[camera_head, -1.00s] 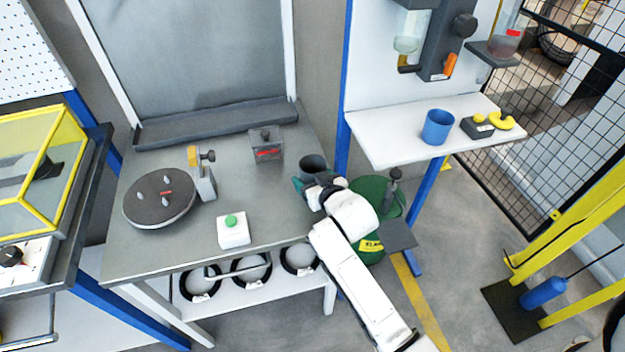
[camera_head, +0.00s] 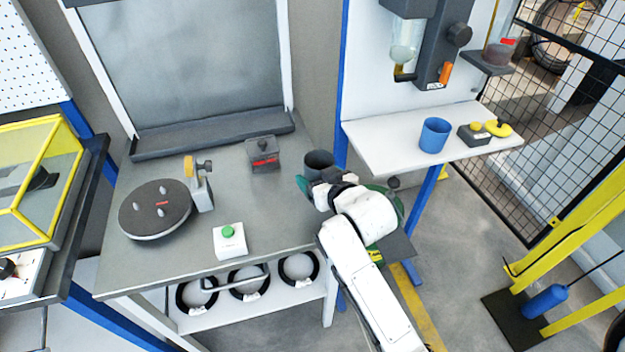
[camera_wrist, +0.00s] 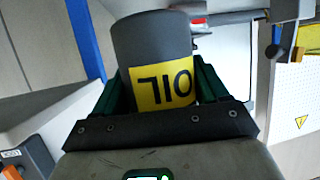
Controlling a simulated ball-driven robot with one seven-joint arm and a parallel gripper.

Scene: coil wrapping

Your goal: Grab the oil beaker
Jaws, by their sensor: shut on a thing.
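The oil beaker (camera_wrist: 150,45) is a dark grey cup with a yellow label that reads OIL, upside down in the wrist view. In the head view the beaker (camera_head: 318,162) is at the right edge of the grey workbench, with its dark opening facing up. My gripper (camera_wrist: 152,92) has its green fingers on both sides of the beaker and is shut on it. In the head view my gripper (camera_head: 312,186) partly hides the beaker's lower part, so I cannot tell whether it touches the bench.
The grey workbench (camera_head: 200,235) holds a round turntable (camera_head: 155,208), a white box with a green button (camera_head: 229,240) and a small grey box (camera_head: 264,155). A white shelf (camera_head: 385,148) at right carries a blue cup (camera_head: 434,135). The middle of the bench is clear.

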